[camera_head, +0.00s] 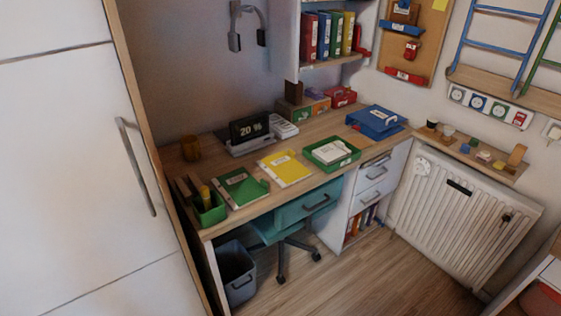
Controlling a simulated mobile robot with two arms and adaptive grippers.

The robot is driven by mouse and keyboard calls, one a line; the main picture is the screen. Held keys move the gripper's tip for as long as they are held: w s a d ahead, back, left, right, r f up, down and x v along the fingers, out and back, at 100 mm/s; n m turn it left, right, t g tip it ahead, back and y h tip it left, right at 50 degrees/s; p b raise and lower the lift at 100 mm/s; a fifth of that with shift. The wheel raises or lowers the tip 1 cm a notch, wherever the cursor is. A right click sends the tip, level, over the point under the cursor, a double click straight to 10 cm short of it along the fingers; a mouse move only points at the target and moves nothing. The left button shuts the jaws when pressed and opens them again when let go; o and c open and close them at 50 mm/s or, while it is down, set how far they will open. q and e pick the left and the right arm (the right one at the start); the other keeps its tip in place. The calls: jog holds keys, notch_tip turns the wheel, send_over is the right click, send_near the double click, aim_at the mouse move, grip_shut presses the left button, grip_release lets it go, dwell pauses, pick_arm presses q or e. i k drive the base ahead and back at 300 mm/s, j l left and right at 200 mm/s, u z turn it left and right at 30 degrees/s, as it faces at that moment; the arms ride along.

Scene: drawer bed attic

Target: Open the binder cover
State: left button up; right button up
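A green binder or folder (241,187) lies flat on the desk towards its left end, with a pale label on its cover, and looks closed. A yellow one (285,168) lies flat to its right and also looks closed. A thick blue binder-like item (376,121) lies at the desk's right end; I cannot tell its cover's exact state. Several upright binders in red, green, blue and yellow stand on the wall shelf, among them a red one (309,37). The view does not show which binder the task means. Neither of my grippers is in view.
The wooden desk (223,160) also holds a green tray (332,153) with papers, a small screen (250,129) and a green pen box (208,208). A chair (285,229) is tucked under the front edge beside a grey bin (236,272). A white cabinet (90,150) stands at left.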

aim_at(380, 118)
jog(key=i+l, duration=0.35)
jog(key=i+l+z, duration=0.1)
jog(key=i+l, duration=0.25)
jog(key=i, duration=0.2)
